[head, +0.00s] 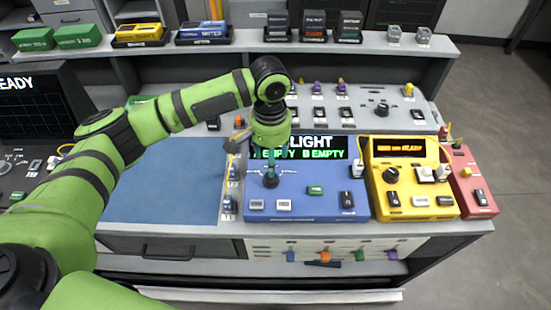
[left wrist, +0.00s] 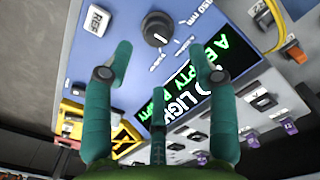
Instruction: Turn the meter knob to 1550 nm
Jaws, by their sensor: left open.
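The blue meter (head: 305,207) stands on the bench, its dark screen (head: 300,147) showing green and white text that includes "LIGHT" and "EMPTY". Its black round knob (left wrist: 157,28) sits on the blue panel in the left wrist view, with white marks and small lettering ending in "50 nm" around it. I cannot read which mark the knob points to. My left gripper (left wrist: 160,50) is open, its teal fingers spread on either side of the knob's line and apart from it. In the head view my left gripper (head: 270,165) hangs over the meter and partly covers it. My right gripper is not seen.
A yellow device (head: 410,178) and a red device (head: 472,182) stand right of the meter. A blue mat (head: 165,185) lies clear to its left. Behind is a grey panel (head: 380,125) with switches, below a shelf holding several small boxes.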

